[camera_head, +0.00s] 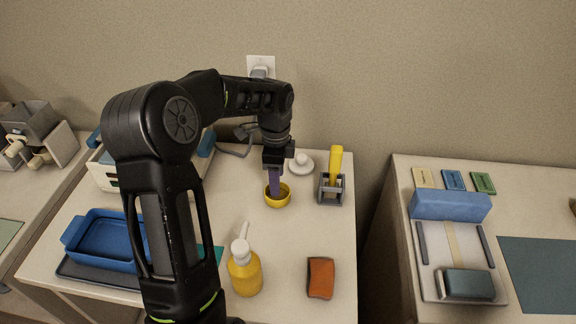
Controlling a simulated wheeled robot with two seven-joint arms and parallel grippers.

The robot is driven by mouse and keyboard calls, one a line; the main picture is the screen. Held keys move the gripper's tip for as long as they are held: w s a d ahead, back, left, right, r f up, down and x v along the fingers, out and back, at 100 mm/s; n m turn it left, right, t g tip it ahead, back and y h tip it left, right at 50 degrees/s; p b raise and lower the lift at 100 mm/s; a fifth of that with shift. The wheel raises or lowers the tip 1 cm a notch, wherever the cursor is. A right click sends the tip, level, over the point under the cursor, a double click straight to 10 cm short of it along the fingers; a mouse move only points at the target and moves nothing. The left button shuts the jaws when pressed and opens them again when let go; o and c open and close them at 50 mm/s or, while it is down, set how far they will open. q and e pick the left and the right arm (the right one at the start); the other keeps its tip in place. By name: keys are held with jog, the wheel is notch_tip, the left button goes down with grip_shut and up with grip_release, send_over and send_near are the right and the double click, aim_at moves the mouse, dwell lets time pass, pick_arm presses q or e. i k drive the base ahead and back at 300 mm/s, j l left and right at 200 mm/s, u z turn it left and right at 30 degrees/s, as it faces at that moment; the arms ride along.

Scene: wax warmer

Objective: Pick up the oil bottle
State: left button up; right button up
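A yellow bottle with a white pump top (245,274), which looks like the oil bottle, stands upright near the front of the middle table, just right of my arm. My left gripper (275,183) points down at the small yellow bowl (279,199), well behind the bottle and apart from it. A narrow purple shape shows at the gripper's tip, reaching into the bowl. I cannot tell whether it is the fingers or a held thing. My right gripper is not in view.
An orange-brown sponge (320,278) lies right of the bottle. A grey holder with a yellow handle (332,185) and a white dish (300,165) stand behind. A blue tray (105,239) is at left. A separate table (475,177) is at right.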

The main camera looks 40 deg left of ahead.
aim_at(246, 275)
jog(key=k, duration=1.5)
